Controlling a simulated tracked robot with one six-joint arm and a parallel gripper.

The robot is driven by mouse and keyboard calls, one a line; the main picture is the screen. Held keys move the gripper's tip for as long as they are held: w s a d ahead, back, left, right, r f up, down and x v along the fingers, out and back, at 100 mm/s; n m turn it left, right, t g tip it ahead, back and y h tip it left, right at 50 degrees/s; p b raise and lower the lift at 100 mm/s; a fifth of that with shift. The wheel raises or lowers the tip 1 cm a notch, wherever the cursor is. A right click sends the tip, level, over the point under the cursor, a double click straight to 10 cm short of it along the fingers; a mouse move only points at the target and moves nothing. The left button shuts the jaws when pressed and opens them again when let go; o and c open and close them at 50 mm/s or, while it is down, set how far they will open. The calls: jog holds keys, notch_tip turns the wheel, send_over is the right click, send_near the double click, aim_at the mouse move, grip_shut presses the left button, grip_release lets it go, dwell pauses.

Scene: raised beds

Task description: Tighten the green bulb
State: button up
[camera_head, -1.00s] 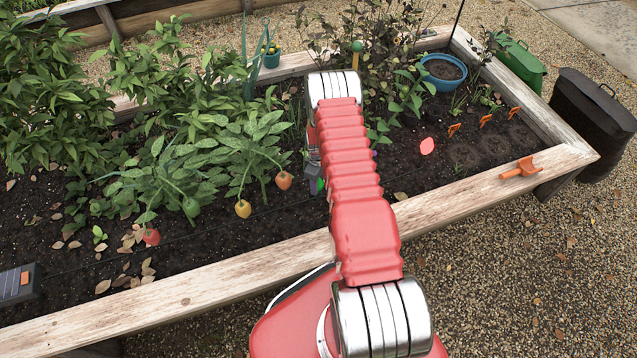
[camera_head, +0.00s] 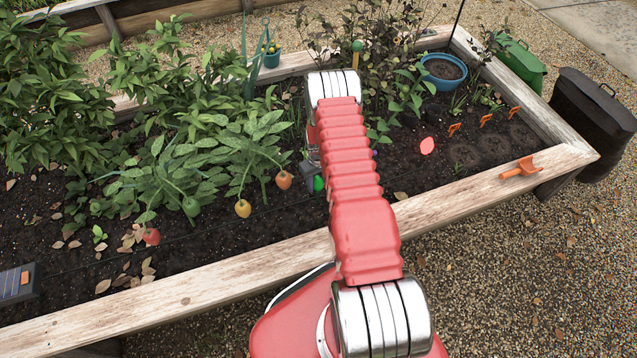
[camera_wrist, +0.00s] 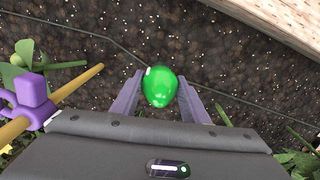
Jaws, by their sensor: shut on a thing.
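The green bulb (camera_wrist: 161,88) is bright and glossy and sits between the two fingers of my gripper (camera_wrist: 160,92) in the wrist view. The fingers are shut on its sides. In the head view the green bulb (camera_head: 319,184) shows beside my red arm, low over the soil, and my gripper is mostly hidden behind the arm. A thin black cable (camera_wrist: 109,37) runs close by the bulb in the wrist view. The bulb's base and socket cannot be made out clearly.
Orange (camera_head: 284,180), yellow (camera_head: 243,208) and red (camera_head: 151,237) rounded things hang left of my gripper. A purple clip (camera_wrist: 33,103) on a yellow stake is close at left in the wrist view. The wooden bed edge (camera_head: 250,262) runs in front; leafy plants stand behind.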

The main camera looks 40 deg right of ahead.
aim_at(318, 177)
jog(key=m, duration=0.5)
jog(key=shift+w+r+m, duration=0.1)
jog(key=shift+w+m, duration=0.05)
jog(key=shift+m, duration=0.15)
jog(key=m, duration=0.5)
jog(key=shift+d+m, duration=0.1)
jog(key=shift+m, duration=0.2)
jog(key=o, duration=0.7)
jog(key=shift+c, duration=0.2)
jog(key=o, duration=0.4)
jog(key=shift+r, duration=0.1)
notch_tip(318, 177, up, 13)
jog(key=shift+r, duration=0.2)
dwell(0.4)
